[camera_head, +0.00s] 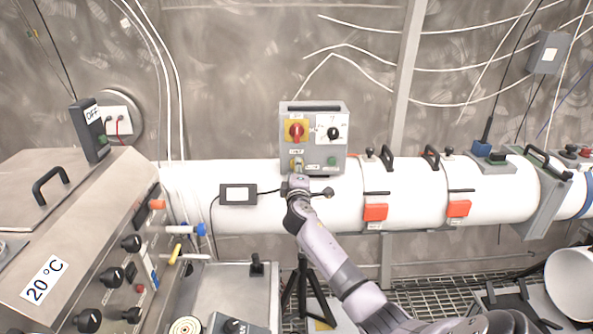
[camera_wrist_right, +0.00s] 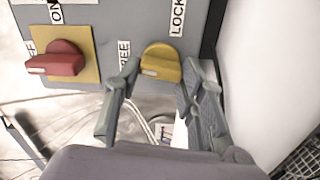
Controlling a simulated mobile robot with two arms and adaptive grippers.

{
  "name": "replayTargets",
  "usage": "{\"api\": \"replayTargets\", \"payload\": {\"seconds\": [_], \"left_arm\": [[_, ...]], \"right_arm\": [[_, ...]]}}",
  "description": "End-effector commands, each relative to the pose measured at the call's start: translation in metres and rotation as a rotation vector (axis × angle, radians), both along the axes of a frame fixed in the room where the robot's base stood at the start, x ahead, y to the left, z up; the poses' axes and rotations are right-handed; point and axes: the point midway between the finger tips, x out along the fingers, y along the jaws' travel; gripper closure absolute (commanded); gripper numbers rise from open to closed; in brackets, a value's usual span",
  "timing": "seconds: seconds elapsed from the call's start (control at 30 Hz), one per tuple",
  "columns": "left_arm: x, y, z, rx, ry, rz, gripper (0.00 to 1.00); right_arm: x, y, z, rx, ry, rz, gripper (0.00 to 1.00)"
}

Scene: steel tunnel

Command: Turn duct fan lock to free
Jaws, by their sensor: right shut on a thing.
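The grey duct fan control box (camera_head: 341,150) stands on the white duct in the head view. Its yellow lock knob (camera_wrist_right: 160,61) shows in the wrist view, between the FREE label on the left and the LOCK label at the upper right. The knob's white mark is on its lower left side. My right gripper (camera_wrist_right: 157,78) has a finger on either side of the yellow knob and is shut on it. In the head view the right gripper (camera_head: 297,179) reaches the box's lower left and partly hides the knob. My left gripper is out of view.
A red switch (camera_wrist_right: 62,60) on a yellow plate sits left of the knob in the wrist view. A black dial (camera_head: 334,133) and a green button (camera_head: 332,161) are on the box. A small display (camera_head: 238,194) is left of my gripper.

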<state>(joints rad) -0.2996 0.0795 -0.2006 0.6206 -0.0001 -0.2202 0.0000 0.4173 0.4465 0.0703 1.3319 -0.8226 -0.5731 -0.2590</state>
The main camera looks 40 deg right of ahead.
Motion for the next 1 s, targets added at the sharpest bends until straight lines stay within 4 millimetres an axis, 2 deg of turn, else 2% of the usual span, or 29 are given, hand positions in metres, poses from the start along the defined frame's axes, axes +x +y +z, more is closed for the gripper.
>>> {"api": "replayTargets", "payload": {"seconds": [0.33,0.9,0.93,1.0], "left_arm": [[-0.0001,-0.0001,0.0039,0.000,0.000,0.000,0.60],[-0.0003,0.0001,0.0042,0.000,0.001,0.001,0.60],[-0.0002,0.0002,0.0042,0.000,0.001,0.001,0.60],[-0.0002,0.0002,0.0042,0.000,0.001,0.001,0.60]], "right_arm": [[0.0002,0.0008,-0.0020,-0.116,0.101,0.002,0.91],[0.0001,0.0010,-0.0030,-0.140,0.122,0.001,0.91],[0.0001,0.0010,-0.0030,-0.140,0.122,0.001,0.63],[0.0001,0.0010,-0.0030,-0.140,0.122,0.001,0.58]]}}
